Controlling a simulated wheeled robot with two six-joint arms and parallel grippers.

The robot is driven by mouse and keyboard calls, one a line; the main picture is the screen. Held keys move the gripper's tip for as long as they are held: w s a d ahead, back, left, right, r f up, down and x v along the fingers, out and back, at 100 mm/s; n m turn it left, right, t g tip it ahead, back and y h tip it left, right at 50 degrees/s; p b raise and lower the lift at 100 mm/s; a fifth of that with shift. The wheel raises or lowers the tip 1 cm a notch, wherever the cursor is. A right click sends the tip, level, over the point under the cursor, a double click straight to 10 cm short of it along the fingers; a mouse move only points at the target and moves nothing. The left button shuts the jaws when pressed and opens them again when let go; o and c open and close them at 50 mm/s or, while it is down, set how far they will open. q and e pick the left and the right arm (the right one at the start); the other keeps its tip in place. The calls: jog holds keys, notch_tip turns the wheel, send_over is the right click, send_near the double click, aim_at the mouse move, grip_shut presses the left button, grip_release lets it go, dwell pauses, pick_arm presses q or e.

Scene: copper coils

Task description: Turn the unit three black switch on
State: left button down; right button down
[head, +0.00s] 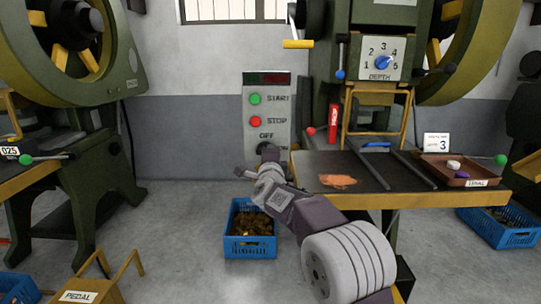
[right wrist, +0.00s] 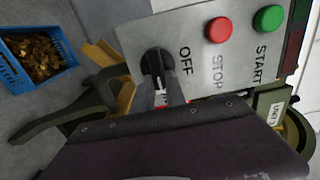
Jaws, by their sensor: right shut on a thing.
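The grey control box (head: 283,100) carries a green START button, a red STOP button and a black switch (head: 265,147) below them, with OFF printed above it and ON at its right. My right gripper (head: 262,163) reaches the switch from below. In the right wrist view its fingers (right wrist: 168,95) are shut on the black switch (right wrist: 154,62). The fingers hide part of the knob, and I cannot tell which mark it points to. My left gripper is not in view.
A blue crate of copper pieces (head: 250,246) stands on the floor under my right arm. The bench (head: 330,165) at right holds a brown tray (head: 470,173), rails and a copper-coloured patch. A green press (head: 80,130) stands left.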

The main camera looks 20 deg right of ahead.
jog(key=c, duration=1.4)
grip_release()
jog(key=shift+o, duration=0.2)
jog(key=p+v, duration=0.1)
jog(key=v, duration=0.8)
